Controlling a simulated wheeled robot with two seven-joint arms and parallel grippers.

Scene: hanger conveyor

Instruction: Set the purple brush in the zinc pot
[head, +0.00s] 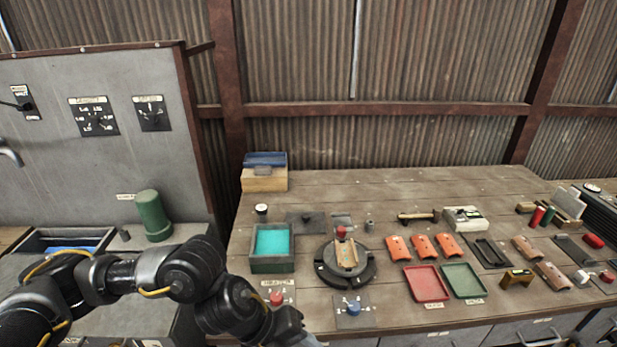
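I cannot make out a purple brush anywhere in the head view. A small grey cylinder (369,226) stands upright at the middle of the wooden bench and may be the zinc pot; it is too small to be sure. My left arm comes in from the left and bends down past the bottom edge, so its gripper is out of view. My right arm and gripper are not in view.
A teal-filled box (251,262), a dark round fixture (326,272) and two knob panels stand at the bench's left. Orange curved pieces (422,247), a red tray (408,284) and a green tray (484,293) lie to the right. The bench's back middle is clear.

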